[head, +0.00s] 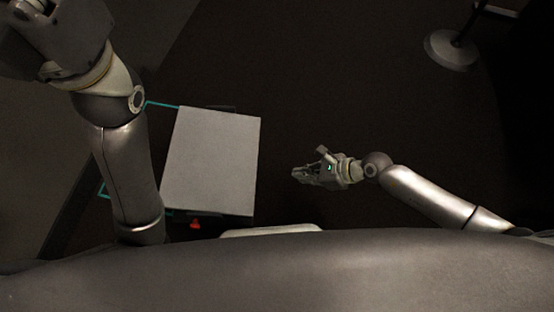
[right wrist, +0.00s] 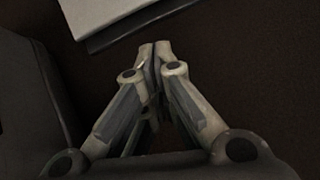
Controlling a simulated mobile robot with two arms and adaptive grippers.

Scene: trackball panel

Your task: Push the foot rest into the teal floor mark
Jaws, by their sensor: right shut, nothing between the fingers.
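The foot rest (head: 211,161) is a pale grey slab on the dark floor, left of centre in the head view. Its edge also shows at the top of the right wrist view (right wrist: 104,12). The teal floor mark (head: 160,104) shows as thin lines at the foot rest's upper left and lower left; my left arm and the foot rest hide the rest. My right gripper (head: 296,174) is shut and empty, right of the foot rest with a gap between them. In the right wrist view its fingertips (right wrist: 155,50) meet just below the foot rest's edge. My left gripper is out of view.
A small red object (head: 195,224) lies by the foot rest's near edge. A pale object (head: 270,231) shows partly beside my body. A round stand base (head: 452,50) is at the upper right.

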